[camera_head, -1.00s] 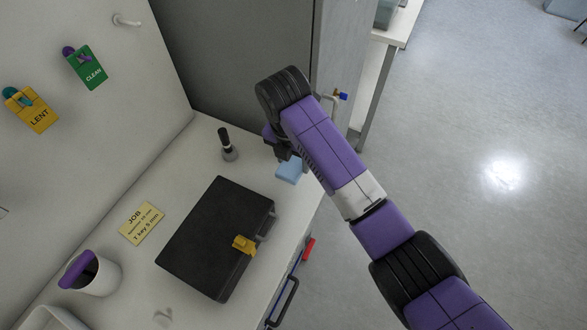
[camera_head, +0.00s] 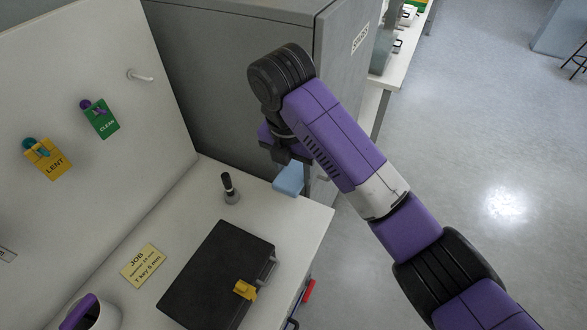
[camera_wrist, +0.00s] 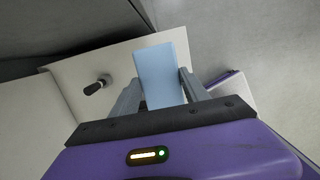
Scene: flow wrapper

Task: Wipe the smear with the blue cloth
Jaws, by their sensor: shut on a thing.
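The light blue cloth (camera_head: 289,180) hangs at my gripper (camera_head: 282,160), above the far right part of the white bench top. In the wrist view my gripper (camera_wrist: 159,95) is shut on the blue cloth (camera_wrist: 160,65), which lies flat between the two grey fingers. The cloth looks apart from the bench. I cannot make out a smear in either view; my arm and the cloth hide part of the bench.
A black case (camera_head: 215,275) with a yellow latch lies on the bench (camera_head: 262,213). A dark-handled brush-like item (camera_head: 230,188) stands left of the cloth. A grey cabinet (camera_head: 225,75) stands behind.

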